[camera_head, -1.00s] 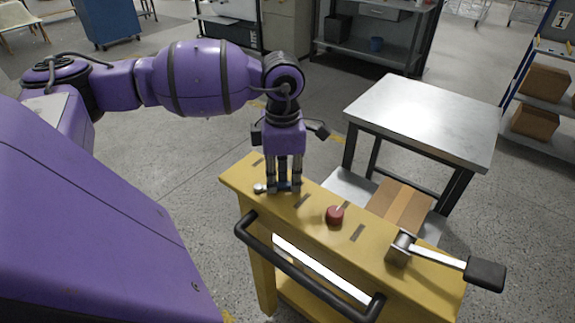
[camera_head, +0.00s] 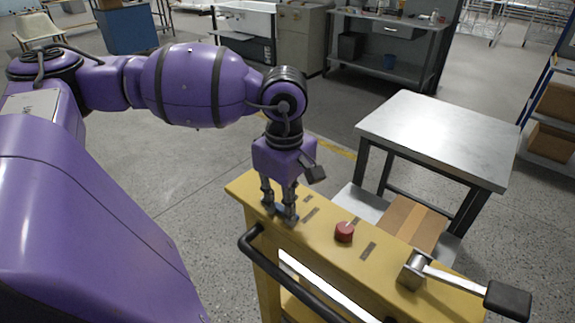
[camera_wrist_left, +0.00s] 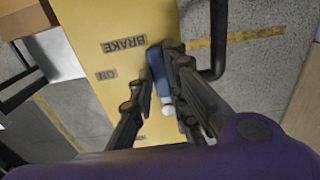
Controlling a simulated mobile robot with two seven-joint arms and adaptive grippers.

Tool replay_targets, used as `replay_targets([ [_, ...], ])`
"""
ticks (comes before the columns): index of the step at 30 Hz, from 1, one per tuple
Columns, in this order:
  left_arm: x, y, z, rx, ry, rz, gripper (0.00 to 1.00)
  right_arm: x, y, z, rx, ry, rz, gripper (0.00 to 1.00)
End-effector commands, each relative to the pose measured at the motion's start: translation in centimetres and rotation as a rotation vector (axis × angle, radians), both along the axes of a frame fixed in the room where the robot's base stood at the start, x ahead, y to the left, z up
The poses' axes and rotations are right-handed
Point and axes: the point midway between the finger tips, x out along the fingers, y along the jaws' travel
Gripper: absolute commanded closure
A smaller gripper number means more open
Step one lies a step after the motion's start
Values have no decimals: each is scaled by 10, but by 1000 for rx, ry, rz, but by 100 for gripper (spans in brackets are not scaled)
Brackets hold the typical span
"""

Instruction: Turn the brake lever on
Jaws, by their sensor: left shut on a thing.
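The brake lever (camera_wrist_left: 160,72) is a small blue handle with a pale round knob at one end, on the yellow cart top (camera_wrist_left: 95,30). In the left wrist view it lies between my fingers, close against the right one. A label reading BRAKE (camera_wrist_left: 124,44) and a shorter label (camera_wrist_left: 106,75) are beside it. In the head view my left gripper (camera_head: 281,210) points down at the cart's left end, shut on the lever, and its fingers hide much of it. My right gripper is not in view.
A red button (camera_head: 344,232) and a larger lever with a black grip (camera_head: 508,299) are on the cart top, right of my gripper. A black handlebar (camera_head: 285,274) runs along the cart's near side. A metal table (camera_head: 440,132) stands behind, with a cardboard box (camera_head: 412,222) near it.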

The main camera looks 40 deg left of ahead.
Motion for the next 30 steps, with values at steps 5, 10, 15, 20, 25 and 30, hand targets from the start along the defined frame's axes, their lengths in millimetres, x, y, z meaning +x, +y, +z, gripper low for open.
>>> replay_targets([
  [5, -2, -1, 0, -2, 1, -32, 100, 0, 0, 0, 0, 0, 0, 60],
  [10, -3, -1, 0, -2, 1, -42, 100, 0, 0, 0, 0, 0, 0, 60],
  [15, -3, -1, 0, -2, 2, -43, 100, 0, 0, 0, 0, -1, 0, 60],
  [20, -3, -1, -1, -1, 2, -44, 77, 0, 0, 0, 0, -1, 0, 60],
  [25, -3, -1, 0, -1, 2, -41, 66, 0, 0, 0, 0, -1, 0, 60],
  [30, -2, 0, 0, 0, 1, -39, 66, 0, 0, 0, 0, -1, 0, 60],
])
